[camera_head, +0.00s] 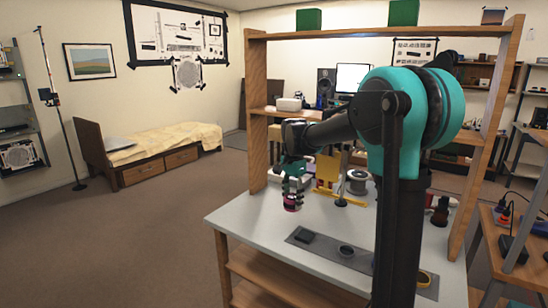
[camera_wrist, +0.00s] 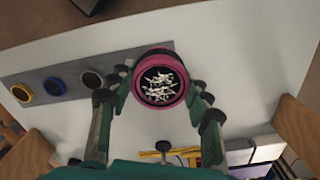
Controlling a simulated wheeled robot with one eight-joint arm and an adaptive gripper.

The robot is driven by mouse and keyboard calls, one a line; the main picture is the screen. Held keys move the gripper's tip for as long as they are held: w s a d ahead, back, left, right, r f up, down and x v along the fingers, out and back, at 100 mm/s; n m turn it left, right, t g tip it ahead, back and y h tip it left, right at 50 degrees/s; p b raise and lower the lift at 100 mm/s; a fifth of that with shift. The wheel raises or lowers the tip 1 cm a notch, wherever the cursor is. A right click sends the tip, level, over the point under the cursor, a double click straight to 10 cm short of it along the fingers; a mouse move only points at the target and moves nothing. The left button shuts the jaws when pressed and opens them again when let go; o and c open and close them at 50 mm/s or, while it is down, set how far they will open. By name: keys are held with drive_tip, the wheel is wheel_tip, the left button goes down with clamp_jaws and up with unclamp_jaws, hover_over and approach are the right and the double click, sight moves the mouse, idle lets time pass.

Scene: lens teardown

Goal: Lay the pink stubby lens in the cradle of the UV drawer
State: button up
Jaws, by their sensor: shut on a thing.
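My gripper (camera_head: 293,183) is shut on the pink stubby lens (camera_head: 292,203), holding it by its sides near the left edge of the white worktable (camera_head: 262,222). In the wrist view the lens (camera_wrist: 160,79) shows a pink rim around a dark face with a bright, broken white pattern. The fingers of my gripper (camera_wrist: 160,95) stand on either side of it. In the head view the lens appears above the tabletop; the exact gap cannot be told. I cannot make out a UV drawer or its cradle in either view.
A yellow stand (camera_head: 327,172) and a grey spool (camera_head: 357,181) stand behind. A wooden shelf frame (camera_head: 256,120) rises around the table.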

drive_tip(key=w+d+f+n, duration=0.3)
drive_tip(key=w+d+n, duration=0.1)
drive_tip(key=d, duration=0.2)
drive_tip(key=w+d+f+n, duration=0.3)
drive_tip(key=w+d+f, duration=0.1)
drive_tip(key=d, duration=0.2)
drive_tip(key=shift+d+f+n, duration=0.25)
drive_tip(key=shift+n, duration=0.15)
drive_tip(key=shift+w, duration=0.1)
